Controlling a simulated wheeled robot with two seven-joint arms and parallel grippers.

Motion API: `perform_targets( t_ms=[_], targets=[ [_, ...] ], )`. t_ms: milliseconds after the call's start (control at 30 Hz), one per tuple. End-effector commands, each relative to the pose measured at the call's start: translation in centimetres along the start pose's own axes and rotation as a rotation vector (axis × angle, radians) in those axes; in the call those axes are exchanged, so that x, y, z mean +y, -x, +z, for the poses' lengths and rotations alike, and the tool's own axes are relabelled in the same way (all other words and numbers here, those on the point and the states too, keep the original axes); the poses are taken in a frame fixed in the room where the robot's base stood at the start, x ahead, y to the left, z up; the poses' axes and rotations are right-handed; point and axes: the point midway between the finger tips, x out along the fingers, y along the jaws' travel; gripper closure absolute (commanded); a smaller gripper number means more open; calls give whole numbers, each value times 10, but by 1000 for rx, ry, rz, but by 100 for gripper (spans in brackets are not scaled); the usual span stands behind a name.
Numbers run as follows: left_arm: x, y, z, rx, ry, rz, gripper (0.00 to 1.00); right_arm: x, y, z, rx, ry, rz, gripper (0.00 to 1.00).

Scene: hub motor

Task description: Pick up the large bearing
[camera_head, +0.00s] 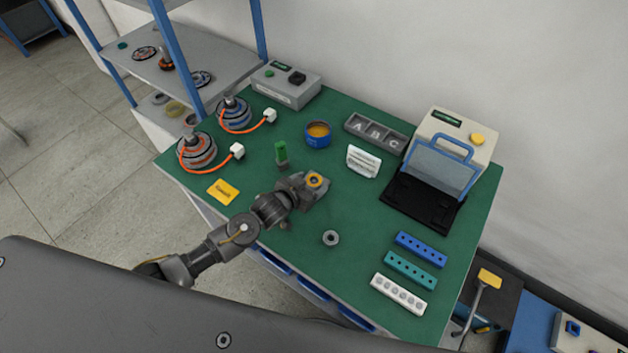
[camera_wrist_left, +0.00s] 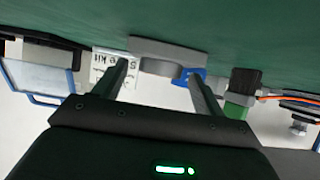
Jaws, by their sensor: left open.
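My left gripper (camera_head: 302,187) is low over the middle of the green table in the head view, its fingers apart. A grey block (camera_wrist_left: 150,48) with a short round grey part stands on the table beyond the fingertips, lined up between them in the inverted left wrist view. In the head view a yellow-rimmed ring (camera_head: 315,180) shows at the gripper's end; I cannot tell whether it is the large bearing. A loose grey bearing-like ring (camera_head: 331,238) lies flat on the table, apart from the gripper. No held object shows. My right gripper is out of view.
A blue tin (camera_head: 318,134), a green-topped part (camera_head: 281,154) and a white sign (camera_head: 363,161) stand behind the gripper. A yellow card (camera_head: 223,192) lies left. Blue (camera_head: 420,249), teal (camera_head: 410,270) and white (camera_head: 398,294) racks lie right. The table around the grey ring is clear.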

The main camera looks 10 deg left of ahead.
Motion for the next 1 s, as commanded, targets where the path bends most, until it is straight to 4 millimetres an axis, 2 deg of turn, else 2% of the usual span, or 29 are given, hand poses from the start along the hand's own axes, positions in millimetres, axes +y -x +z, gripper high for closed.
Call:
perform_targets(
  t_ms=[67, 400, 467, 767, 1000],
  targets=[
    [0, 0, 0, 0, 0, 0, 29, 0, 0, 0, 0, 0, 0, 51],
    [0, 0, 0, 0, 0, 0, 74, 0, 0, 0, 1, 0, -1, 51],
    [0, 0, 0, 1, 0, 0, 80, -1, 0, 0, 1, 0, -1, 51],
    [0, 1, -2, 1, 1, 0, 80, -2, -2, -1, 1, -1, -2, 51],
    [0, 11, -21, 6, 1, 1, 80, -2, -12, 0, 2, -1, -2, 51]
  ],
)
